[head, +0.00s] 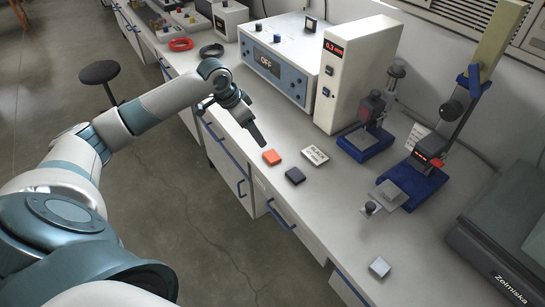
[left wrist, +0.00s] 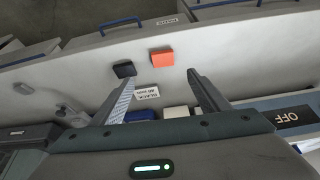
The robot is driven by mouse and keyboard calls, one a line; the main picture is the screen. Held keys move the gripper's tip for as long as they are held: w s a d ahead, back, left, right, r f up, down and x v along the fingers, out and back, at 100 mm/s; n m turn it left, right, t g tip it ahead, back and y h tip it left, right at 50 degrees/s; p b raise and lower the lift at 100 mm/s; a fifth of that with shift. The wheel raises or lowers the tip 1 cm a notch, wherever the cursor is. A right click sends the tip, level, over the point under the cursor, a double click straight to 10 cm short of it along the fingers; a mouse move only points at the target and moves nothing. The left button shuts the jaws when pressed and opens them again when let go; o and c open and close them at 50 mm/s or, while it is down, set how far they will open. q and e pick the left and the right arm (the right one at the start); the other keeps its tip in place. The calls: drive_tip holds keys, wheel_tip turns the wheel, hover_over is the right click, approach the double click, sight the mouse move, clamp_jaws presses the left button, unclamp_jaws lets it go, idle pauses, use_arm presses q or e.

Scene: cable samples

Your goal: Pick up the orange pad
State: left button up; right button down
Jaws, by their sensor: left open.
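The orange pad (head: 272,157) is a small flat block on the grey bench near its front edge. In the left wrist view the orange pad (left wrist: 162,57) lies beyond the fingertips. My left gripper (head: 256,137) is above the bench, just behind and left of the pad in the head view, apart from it. In the left wrist view my left gripper (left wrist: 160,75) has its two fingers spread with nothing between them. My right gripper is not in view.
A tall white instrument (head: 352,75), a box reading OFF (head: 268,64) and blue-based stands (head: 365,143) are behind.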

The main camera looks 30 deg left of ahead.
use_arm(q)
drive_tip(key=p, duration=0.3)
approach(272, 155)
drive_tip(key=shift+s+d+f, duration=0.1)
drive_tip(key=shift+d+f, duration=0.05)
drive_tip(key=shift+f, duration=0.25)
drive_tip(key=shift+s+d+f, duration=0.1)
drive_tip(key=shift+d+f, duration=0.1)
drive_tip(key=shift+f, duration=0.25)
drive_tip(key=shift+w+d+f, duration=0.1)
drive_tip(key=shift+w+f, duration=0.05)
drive_tip(key=shift+f, duration=0.25)
drive_tip(key=shift+f, duration=0.1)
drive_tip(key=shift+w+d+f+p, duration=0.1)
drive_tip(key=shift+w+f+p, duration=0.3)
drive_tip(key=shift+w+f, duration=0.25)
drive_tip(key=shift+p+x, duration=0.3)
drive_tip(key=shift+x, duration=0.65)
drive_tip(key=shift+w+f, duration=0.35)
drive_tip(key=shift+f, duration=0.3)
